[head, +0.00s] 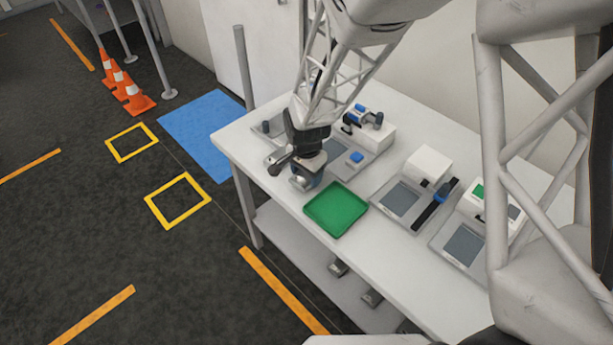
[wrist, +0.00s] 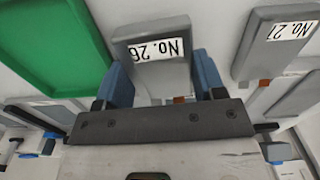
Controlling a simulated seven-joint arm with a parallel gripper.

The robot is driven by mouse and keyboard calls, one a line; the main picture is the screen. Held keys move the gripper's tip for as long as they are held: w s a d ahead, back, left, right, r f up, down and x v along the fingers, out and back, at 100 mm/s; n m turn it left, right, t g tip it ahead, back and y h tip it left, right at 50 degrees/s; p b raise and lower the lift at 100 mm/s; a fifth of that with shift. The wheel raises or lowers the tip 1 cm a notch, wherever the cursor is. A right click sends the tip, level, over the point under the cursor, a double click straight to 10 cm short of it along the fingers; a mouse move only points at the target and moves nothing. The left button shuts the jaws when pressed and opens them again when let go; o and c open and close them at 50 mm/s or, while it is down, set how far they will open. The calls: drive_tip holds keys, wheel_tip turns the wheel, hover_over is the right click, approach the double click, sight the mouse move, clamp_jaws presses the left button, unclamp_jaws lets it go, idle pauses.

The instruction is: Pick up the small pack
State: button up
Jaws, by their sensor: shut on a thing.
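A small grey pack (wrist: 150,72) with a white label reading "No. 26" sits between the two blue fingers of my gripper (wrist: 163,80) in the wrist view. The fingers are shut on its sides. In the head view my gripper (head: 307,174) is low over the near left part of the white table, just left of the green tray (head: 336,211). The pack is mostly hidden by the fingers there. I cannot tell whether its base touches the table.
A similar grey item (wrist: 268,48) labelled "No. 27" lies right of the held pack in the wrist view. Grey stations with a white box (head: 428,164) and blue-and-black tools stand behind and right. The table (head: 385,255) is clear right of the tray's front corner.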

drive_tip(key=shift+r, duration=0.7)
drive_tip(key=s+d, duration=0.1)
drive_tip(key=s, duration=0.4)
drive_tip(key=s+d+r, duration=0.1)
drive_tip(key=s+d, duration=0.1)
drive_tip(key=s, duration=0.3)
drive_tip(key=s+d, duration=0.2)
drive_tip(key=s, duration=0.3)
drive_tip(key=shift+r, duration=0.25)
drive_tip(key=shift+w, duration=0.1)
drive_tip(key=shift+m, duration=0.5)
drive_tip(key=w+a, duration=0.2)
drive_tip(key=w, duration=0.6)
drive_tip(key=w+a+r, duration=0.1)
drive_tip(key=w+a, duration=0.2)
drive_tip(key=w, duration=0.5)
drive_tip(key=w+a+r, duration=0.1)
drive_tip(key=w+a, duration=0.2)
drive_tip(key=w, duration=0.5)
drive_tip(key=shift+w+r, duration=0.1)
drive_tip(key=shift+w, duration=0.05)
drive_tip(key=shift+w+a, duration=0.1)
drive_tip(key=shift+w, duration=0.15)
drive_tip(key=shift+w+a, duration=0.25)
drive_tip(key=shift+w, duration=0.5)
hover_over(283, 123)
drive_tip(key=shift+f, duration=0.7)
